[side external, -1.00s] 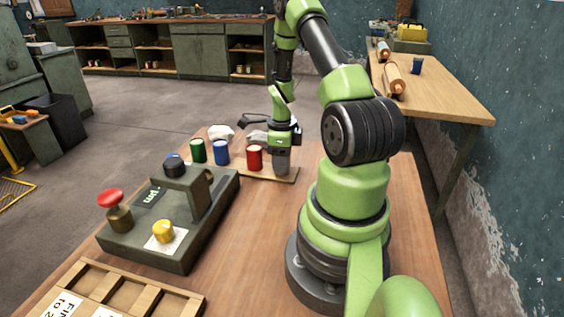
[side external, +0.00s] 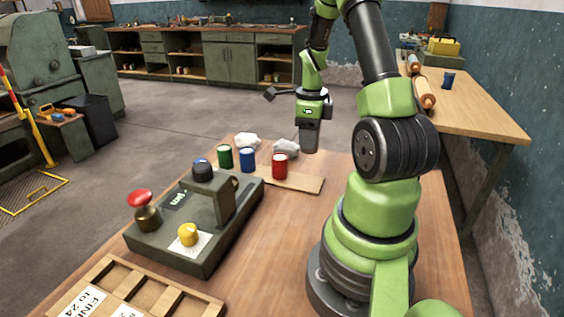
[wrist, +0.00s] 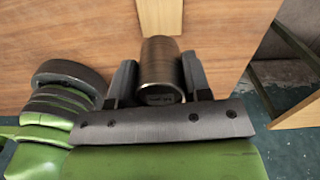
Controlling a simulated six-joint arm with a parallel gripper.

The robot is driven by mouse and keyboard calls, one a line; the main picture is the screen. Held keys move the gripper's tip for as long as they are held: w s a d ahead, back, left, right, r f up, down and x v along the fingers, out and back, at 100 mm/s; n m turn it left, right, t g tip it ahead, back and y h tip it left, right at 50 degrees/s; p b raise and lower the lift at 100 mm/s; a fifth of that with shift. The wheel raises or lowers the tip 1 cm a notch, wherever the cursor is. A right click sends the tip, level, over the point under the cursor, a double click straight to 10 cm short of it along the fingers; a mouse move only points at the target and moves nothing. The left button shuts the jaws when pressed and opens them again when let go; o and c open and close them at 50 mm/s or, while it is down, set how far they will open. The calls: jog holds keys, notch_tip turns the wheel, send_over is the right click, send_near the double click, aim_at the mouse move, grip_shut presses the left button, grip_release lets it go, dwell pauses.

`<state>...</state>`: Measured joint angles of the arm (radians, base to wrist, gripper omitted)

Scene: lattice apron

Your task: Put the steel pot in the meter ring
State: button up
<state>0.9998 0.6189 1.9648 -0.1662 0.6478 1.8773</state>
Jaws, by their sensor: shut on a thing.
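The steel pot (side external: 309,139) is a plain grey cylinder. It hangs upright under my gripper (side external: 310,121), above the far right part of the table and clear of the board. In the wrist view the pot (wrist: 161,68) sits between the two dark fingers of my gripper (wrist: 160,80), one on each side. The meter (side external: 190,225) is a dark green box on the table, left of my arm, with a raised post and a small display. A dark round part (side external: 203,173) with blue on top sits at its upper end; I cannot tell whether this is the ring.
Red (side external: 280,167), blue (side external: 247,160) and green (side external: 225,158) pots stand on a wooden board (side external: 310,184). Pale lumps (side external: 286,148) lie behind. A compartmented tray (side external: 150,285) lies in front.

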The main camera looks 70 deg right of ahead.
jog(key=shift+w+a+r, duration=0.1)
jog(key=shift+w+r, duration=0.2)
jog(key=shift+w, duration=0.05)
jog(key=w+a+r+n, duration=0.3)
jog(key=w+a+n, duration=0.6)
jog(key=w+a, duration=0.5)
jog(key=f, duration=0.4)
jog(key=shift+w+d, duration=0.3)
jog(key=shift+w, duration=0.05)
jog(key=shift+f, duration=2.15)
jog(key=shift+f, duration=0.1)
jog(key=o, duration=1)
